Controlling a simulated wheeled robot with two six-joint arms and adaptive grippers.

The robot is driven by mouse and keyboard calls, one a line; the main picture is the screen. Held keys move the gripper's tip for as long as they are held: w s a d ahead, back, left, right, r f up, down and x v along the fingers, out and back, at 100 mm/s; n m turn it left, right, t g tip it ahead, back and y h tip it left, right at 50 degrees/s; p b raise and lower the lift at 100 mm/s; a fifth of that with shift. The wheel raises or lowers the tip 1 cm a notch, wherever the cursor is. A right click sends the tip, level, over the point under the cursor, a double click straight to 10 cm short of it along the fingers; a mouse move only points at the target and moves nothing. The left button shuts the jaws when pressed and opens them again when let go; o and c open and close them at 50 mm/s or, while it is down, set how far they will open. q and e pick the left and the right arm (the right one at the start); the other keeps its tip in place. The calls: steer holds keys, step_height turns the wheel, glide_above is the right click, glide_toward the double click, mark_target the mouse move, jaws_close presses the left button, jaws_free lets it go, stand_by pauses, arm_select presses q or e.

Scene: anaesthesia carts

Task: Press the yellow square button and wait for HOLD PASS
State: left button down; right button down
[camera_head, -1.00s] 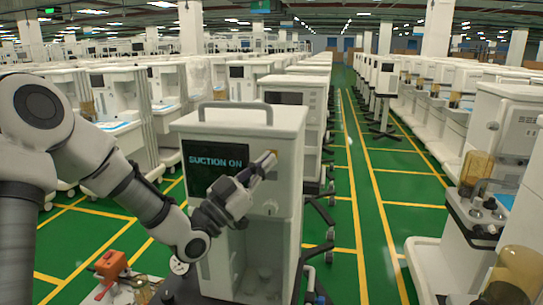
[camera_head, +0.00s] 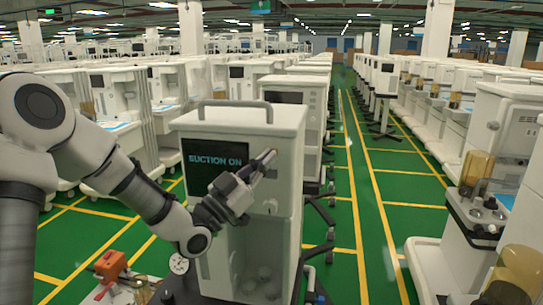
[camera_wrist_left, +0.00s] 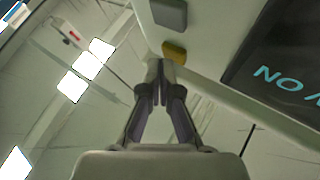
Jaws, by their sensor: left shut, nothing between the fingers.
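The white cart (camera_head: 288,125) stands in front of me with a grey handle on top. Its dark screen (camera_head: 200,172) reads SUCTION ON in the head view. The yellow square button (camera_wrist_left: 174,52) is in the wrist view, just beyond my fingertips; I cannot tell whether they touch it. In the head view my gripper mostly covers that spot. My left gripper (camera_head: 268,158) is shut and empty, its tips at the upper right of the cart's front, right of the screen. It also shows in the wrist view (camera_wrist_left: 160,68). My right gripper is not in view.
A grey square button (camera_wrist_left: 169,13) sits beyond the yellow one in the wrist view. An orange object (camera_head: 110,264) lies low at the left. Another machine with amber containers (camera_head: 476,168) stands at the right. The green aisle between the rows is clear.

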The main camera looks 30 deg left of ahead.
arm_select(q)
steer(key=shift+w+a, duration=0.1)
steer(key=shift+w, duration=0.3)
stand_by(0.7)
steer(key=shift+s+b, duration=0.15)
steer(key=shift+b, duration=0.15)
steer(key=shift+s+d, duration=0.2)
steer(key=shift+s, duration=0.5)
steer(key=shift+b, duration=0.3)
steer(key=s, duration=0.2)
steer(key=s+d+b, duration=0.1)
steer(key=s, duration=0.1)
steer(key=shift+s+d, duration=0.15)
steer(key=shift+s, duration=0.25)
